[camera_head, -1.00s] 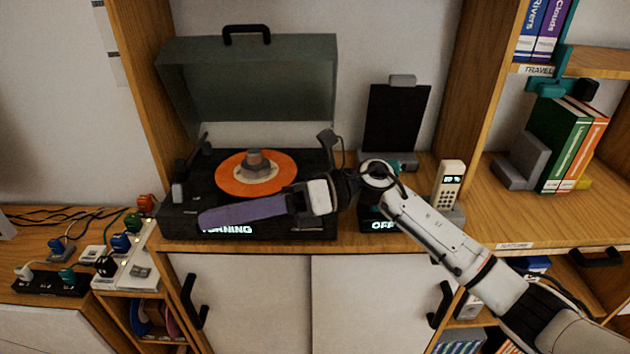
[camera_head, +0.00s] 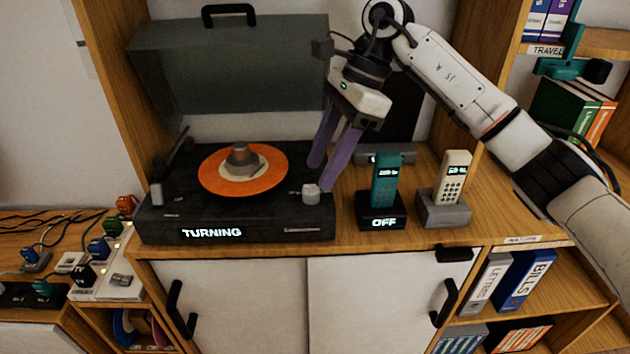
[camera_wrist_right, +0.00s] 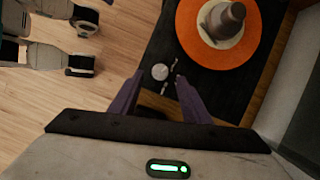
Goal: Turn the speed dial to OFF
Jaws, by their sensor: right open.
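The black turntable (camera_head: 255,229) stands on the wooden cabinet with its lid raised. Its front display reads TURNING. The speed dial (camera_head: 311,193), a small pale knob, sits at the front right corner of its top. In the right wrist view the dial (camera_wrist_right: 160,72) shows between and beyond the fingertips. My right gripper (camera_head: 325,177) is open, its purple fingers pointing down close to the dial. In the wrist view the gripper (camera_wrist_right: 158,82) has nothing between its fingers. I cannot tell whether a finger touches the dial. My left gripper is not in view.
An orange record (camera_head: 213,181) lies on the platter. A teal handset (camera_head: 385,177) stands in a black dock reading OFF, right of the turntable. A beige handset (camera_head: 452,178) stands beside it. Plugs and cables (camera_head: 85,250) lie at the left. The raised lid (camera_head: 235,85) stands behind.

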